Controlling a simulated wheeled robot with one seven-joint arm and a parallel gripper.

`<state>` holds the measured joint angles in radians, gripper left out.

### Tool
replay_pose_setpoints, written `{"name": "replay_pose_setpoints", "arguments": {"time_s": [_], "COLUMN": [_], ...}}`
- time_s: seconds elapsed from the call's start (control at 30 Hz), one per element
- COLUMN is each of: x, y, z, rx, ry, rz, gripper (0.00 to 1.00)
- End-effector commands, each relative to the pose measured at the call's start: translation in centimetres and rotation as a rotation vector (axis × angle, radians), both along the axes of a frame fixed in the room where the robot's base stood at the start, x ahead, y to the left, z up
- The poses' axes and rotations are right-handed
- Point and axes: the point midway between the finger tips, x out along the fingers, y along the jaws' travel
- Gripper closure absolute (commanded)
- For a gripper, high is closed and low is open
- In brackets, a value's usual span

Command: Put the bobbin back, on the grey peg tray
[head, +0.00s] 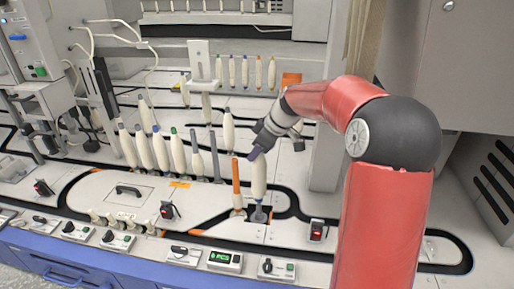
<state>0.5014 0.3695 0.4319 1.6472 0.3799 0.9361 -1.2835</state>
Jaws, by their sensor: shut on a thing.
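The bobbin hangs close to upright. Its lower end is directly above or on the small grey peg tray (258,216), which sits in a dark square on the white deck. I cannot tell whether the bobbin is seated on the peg or just above it. The fingertips are small and partly hidden by the wrist.
An orange tube (236,184) stands close to the left of the bobbin. Several cream bobbins (160,150) stand further left, and a bare grey tube (215,156) is behind. A small black-and-red switch (317,231) is at the right. A grey post stands behind my arm.

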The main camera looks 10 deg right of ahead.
Motion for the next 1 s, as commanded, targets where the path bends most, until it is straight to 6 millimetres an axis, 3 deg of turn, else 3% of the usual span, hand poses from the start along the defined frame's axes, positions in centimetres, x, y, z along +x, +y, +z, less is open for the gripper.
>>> {"name": "replay_pose_setpoints", "arguments": {"time_s": [0.5,1.0], "x": [0.0,0.0], "y": [0.0,0.0], "z": [-5.0,-5.2], "rx": [0.001,0.0], "ry": [-0.001,0.0], "rz": [0.0,0.0], "gripper": [1.0,1.0]}}
